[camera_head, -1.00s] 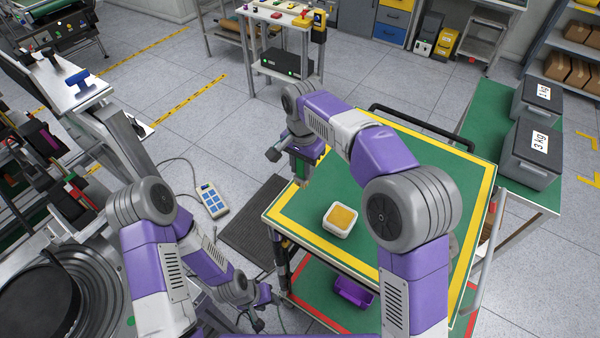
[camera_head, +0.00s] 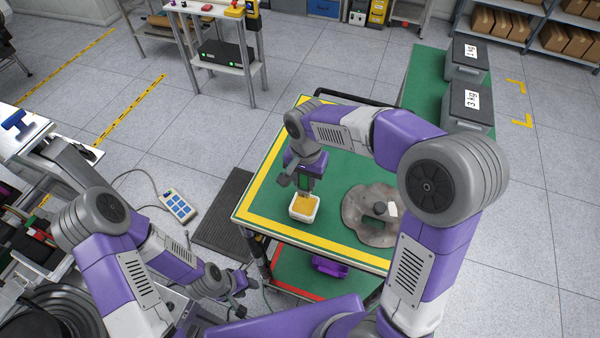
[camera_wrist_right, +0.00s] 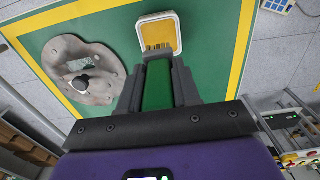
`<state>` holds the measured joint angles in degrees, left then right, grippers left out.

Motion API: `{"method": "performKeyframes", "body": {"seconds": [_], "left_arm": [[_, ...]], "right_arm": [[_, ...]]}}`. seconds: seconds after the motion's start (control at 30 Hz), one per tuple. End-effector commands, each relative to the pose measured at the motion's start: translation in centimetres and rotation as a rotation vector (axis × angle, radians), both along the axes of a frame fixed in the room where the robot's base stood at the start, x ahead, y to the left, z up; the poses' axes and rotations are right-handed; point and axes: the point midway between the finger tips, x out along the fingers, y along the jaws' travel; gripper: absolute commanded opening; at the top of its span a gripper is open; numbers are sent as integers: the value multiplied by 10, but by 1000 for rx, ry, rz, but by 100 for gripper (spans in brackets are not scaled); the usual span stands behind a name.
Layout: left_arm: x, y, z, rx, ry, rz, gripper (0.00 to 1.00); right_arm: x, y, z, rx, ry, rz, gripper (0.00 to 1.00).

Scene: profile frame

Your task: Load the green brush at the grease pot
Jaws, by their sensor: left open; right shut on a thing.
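The grease pot (camera_head: 303,209) is a white square tub of yellow grease on the green cart top. It also shows in the right wrist view (camera_wrist_right: 171,22). My right gripper (camera_wrist_right: 157,72) is shut on the green brush (camera_wrist_right: 157,88). In the right wrist view the brush's bristle end overlaps the grease in the tub. In the head view my right gripper (camera_head: 306,180) is just above the tub, with the brush pointing down at it. How deep the bristles sit is unclear. My left gripper (camera_head: 238,290) is open and empty, low beside the cart.
A grey irregular plate (camera_head: 352,222) with a dark knob lies on the cart top right of the tub. A purple bin (camera_head: 328,266) sits on the lower shelf. Weight boxes (camera_head: 470,105) stand on a green bench behind. A blue-button pendant (camera_head: 176,207) lies on the floor.

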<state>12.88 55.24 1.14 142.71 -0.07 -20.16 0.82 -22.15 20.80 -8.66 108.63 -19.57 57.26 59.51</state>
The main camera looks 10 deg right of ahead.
Motion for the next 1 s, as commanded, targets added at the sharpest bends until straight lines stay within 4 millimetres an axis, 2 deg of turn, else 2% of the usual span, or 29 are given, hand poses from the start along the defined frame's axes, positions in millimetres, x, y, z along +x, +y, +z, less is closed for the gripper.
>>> {"method": "performKeyframes", "body": {"seconds": [0.53,1.0], "left_arm": [[0,0,-43,0,0,0,43],[0,0,-45,0,0,0,43]], "right_arm": [[0,0,-53,0,1,-1,2],[0,0,-57,0,1,-1,2]]}}
